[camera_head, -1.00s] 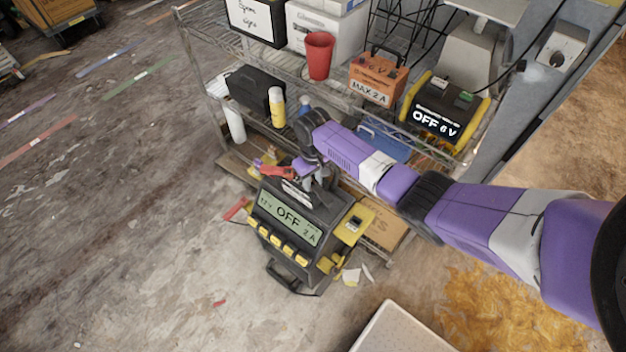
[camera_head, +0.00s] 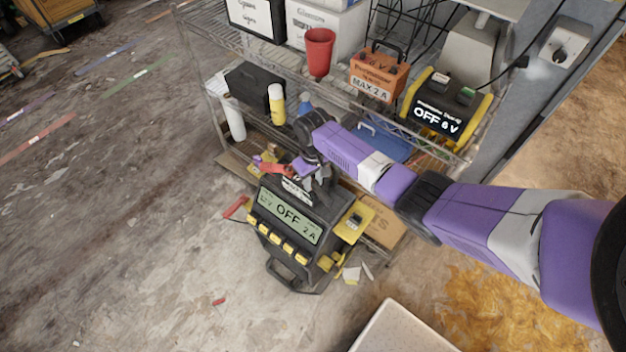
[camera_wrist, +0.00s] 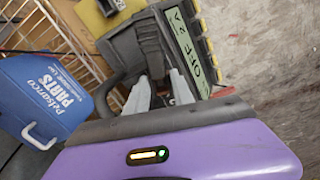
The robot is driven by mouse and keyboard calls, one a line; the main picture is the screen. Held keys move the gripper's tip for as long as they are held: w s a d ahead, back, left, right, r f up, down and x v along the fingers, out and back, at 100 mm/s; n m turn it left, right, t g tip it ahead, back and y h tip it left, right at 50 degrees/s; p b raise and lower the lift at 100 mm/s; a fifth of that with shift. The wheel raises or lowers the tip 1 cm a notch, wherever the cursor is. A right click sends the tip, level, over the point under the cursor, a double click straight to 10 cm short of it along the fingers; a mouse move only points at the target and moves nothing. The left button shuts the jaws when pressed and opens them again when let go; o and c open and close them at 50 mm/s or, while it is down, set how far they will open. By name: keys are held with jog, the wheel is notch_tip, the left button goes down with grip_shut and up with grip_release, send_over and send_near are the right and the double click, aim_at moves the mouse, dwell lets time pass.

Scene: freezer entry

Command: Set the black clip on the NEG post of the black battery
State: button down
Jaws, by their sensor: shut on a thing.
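My gripper (camera_head: 318,184) is at the top of a black charger (camera_head: 262,222) whose display reads OFF and 2 A. In the wrist view my gripper (camera_wrist: 160,88) is shut on a dark upright piece (camera_wrist: 153,50), which looks like the black clip. Its shape is partly hidden by the fingers. A red clip (camera_head: 276,168) is just left of the gripper at the charger's top. I cannot pick out a black battery or a NEG post for certain. A plain black case (camera_head: 256,86) is on the wire shelf, with no posts visible.
The wire rack behind holds an orange battery (camera_head: 378,77) marked MAX 2 A, a black and yellow unit (camera_head: 440,112) reading OFF 6 V, a red cup (camera_head: 319,52) and a blue case (camera_wrist: 42,98). A white surface (camera_head: 402,330) is in front.

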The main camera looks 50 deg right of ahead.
jog(key=shift+f+b, duration=0.4)
jog(key=shift+f, duration=0.25)
jog(key=c, duration=1)
grip_release()
jog(key=shift+r, duration=3.9)
